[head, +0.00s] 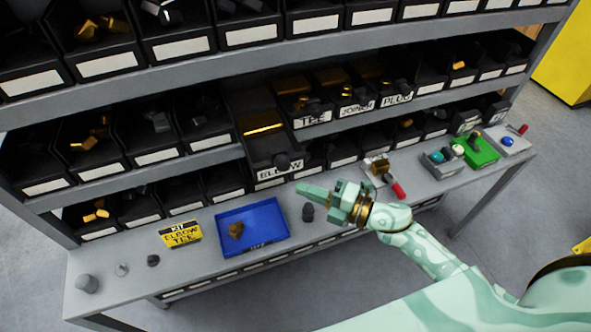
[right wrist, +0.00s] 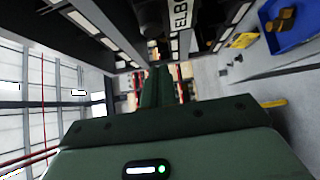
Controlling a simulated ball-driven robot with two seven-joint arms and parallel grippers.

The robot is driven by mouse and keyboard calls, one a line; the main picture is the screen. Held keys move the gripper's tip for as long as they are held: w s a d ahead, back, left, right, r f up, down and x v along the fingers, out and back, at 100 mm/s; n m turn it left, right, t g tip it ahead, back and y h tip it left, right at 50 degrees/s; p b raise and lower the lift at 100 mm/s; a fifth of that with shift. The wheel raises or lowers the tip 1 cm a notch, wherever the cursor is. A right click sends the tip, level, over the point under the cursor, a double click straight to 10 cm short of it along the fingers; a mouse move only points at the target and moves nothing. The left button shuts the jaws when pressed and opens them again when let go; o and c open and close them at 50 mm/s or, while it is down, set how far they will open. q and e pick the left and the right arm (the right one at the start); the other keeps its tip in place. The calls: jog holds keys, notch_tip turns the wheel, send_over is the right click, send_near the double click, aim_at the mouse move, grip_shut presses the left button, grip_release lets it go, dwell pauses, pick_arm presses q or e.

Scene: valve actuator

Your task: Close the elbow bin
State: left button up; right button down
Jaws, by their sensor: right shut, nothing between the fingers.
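The elbow bin (head: 270,150) is a black drawer labelled ELBOW in the middle shelf row. In the head view it is pulled out, sticking forward past its neighbours, with a gold strip showing inside. Its label also shows near the top of the right wrist view (right wrist: 181,17). My right gripper (head: 299,187) is shut and empty, pointing left. In the head view it appears just below the bin's front and over the bench. The picture does not settle whether it touches the bin. My left gripper is not in view.
The TEE (head: 303,98), JOINER and PLUG bins sit to the right of the elbow bin. On the bench (head: 130,240) are a blue tray (head: 262,236) with a brown part, a yellow kit card (head: 180,234), a dark peg (head: 308,212), a red-handled tool (head: 398,190) and a green tray (head: 480,151).

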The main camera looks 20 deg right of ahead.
jog(key=w, duration=0.2)
jog(key=w+a, duration=0.1)
jog(key=w, duration=0.2)
jog(key=shift+p, duration=0.35)
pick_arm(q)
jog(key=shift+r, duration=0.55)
pick_arm(e)
jog(key=shift+a, duration=0.1)
